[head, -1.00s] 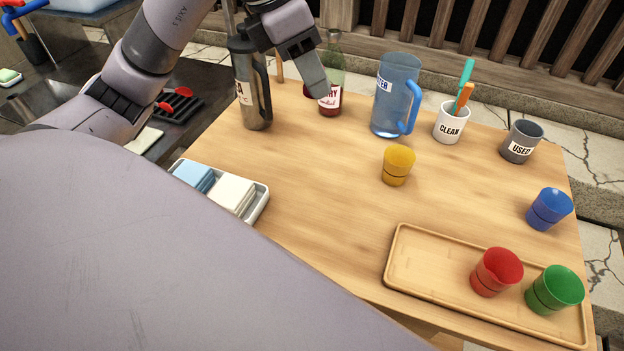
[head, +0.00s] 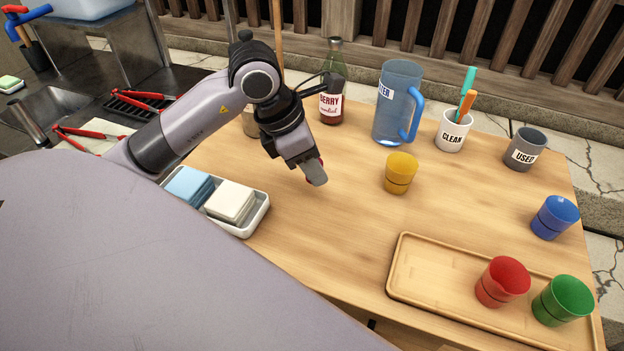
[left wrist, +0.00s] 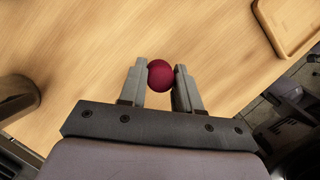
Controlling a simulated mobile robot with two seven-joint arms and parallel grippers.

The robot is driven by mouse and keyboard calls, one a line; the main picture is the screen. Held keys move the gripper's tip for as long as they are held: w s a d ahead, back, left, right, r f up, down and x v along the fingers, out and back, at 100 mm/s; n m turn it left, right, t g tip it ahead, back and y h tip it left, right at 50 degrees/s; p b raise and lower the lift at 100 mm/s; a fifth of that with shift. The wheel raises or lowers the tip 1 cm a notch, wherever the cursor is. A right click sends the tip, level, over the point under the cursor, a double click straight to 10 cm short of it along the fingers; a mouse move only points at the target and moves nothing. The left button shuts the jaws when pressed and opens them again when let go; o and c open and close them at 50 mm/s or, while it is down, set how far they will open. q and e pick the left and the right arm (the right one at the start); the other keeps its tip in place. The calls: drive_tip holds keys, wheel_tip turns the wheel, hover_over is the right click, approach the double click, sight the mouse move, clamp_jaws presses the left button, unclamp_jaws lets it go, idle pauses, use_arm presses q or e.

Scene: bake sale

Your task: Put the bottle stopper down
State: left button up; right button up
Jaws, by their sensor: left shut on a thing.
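The bottle stopper (left wrist: 160,75) is a dark red ball between the fingertips of my left gripper (left wrist: 160,84) in the left wrist view. In the head view my left gripper (head: 316,174) is shut on it, and only a sliver of red shows beside the fingers. The gripper points down over bare tabletop, left of the yellow cup. I cannot tell whether the stopper touches the table. The berry bottle (head: 332,88) stands upright behind the gripper with no stopper in its neck. My right gripper is not in view.
The wooden table (head: 300,235) is clear around the gripper. A white tray (head: 246,229) with blue and white stacks is to the left. A yellow cup (head: 400,172) and a blue pitcher (head: 398,105) stand to the right. A wooden tray (head: 430,270) with red and green cups lies in front.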

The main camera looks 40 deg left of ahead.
sight(312, 195)
use_arm(q)
drive_tip(key=shift+f, duration=2.1)
drive_tip(key=shift+f+b, duration=0.2)
drive_tip(key=shift+b, duration=0.15)
drive_tip(key=o, duration=1)
drive_tip(key=shift+r, duration=0.1)
drive_tip(key=shift+r+p, duration=0.2)
drive_tip(key=shift+p, duration=0.1)
drive_tip(key=shift+v, duration=6)
